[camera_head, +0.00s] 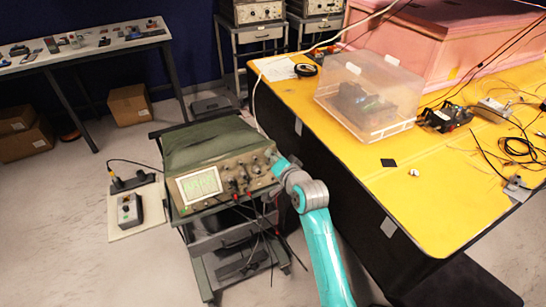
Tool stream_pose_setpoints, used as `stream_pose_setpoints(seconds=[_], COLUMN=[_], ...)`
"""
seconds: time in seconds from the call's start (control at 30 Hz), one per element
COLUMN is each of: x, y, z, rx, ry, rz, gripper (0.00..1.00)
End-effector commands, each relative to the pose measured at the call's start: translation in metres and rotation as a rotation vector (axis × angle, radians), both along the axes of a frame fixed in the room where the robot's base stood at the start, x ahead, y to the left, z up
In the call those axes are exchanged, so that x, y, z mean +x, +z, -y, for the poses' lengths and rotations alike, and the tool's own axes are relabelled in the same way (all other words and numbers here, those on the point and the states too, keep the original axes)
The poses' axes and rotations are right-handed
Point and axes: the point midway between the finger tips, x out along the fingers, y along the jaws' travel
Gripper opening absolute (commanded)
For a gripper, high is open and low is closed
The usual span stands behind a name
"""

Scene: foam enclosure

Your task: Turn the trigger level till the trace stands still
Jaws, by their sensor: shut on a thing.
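The oscilloscope (222,177) stands on a cart, its front panel facing me. Its lit pale-green screen (199,185) is at the left of the panel; the trace is too small to make out clearly, and one picture cannot show whether it drifts. Several dark knobs (240,182) and sockets sit right of the screen. My gripper (272,156) is at the upper right end of the panel, shut on the trigger level knob, which the gripper hides. My teal arm comes up from the bottom right.
Leads hang from the panel over the cart (232,245). A green cover (205,143) lies on top of the oscilloscope. A yellow bench (430,200) with a clear plastic box (368,100) stands close on the right. A control box (129,210) sits on a floor board at left.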

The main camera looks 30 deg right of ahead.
Motion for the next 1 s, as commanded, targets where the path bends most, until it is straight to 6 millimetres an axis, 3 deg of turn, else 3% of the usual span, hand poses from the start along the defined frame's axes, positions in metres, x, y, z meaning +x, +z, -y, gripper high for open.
stream_pose_setpoints(seconds=[0.37,1.0], x=[0.0000,0.0001], y=[0.0001,0.0004], z=[0.0002,0.0007], rx=[-0.141,-0.703], ry=[0.046,0.229], rz=[0.000,0.001], gripper=[0.00,0.00])
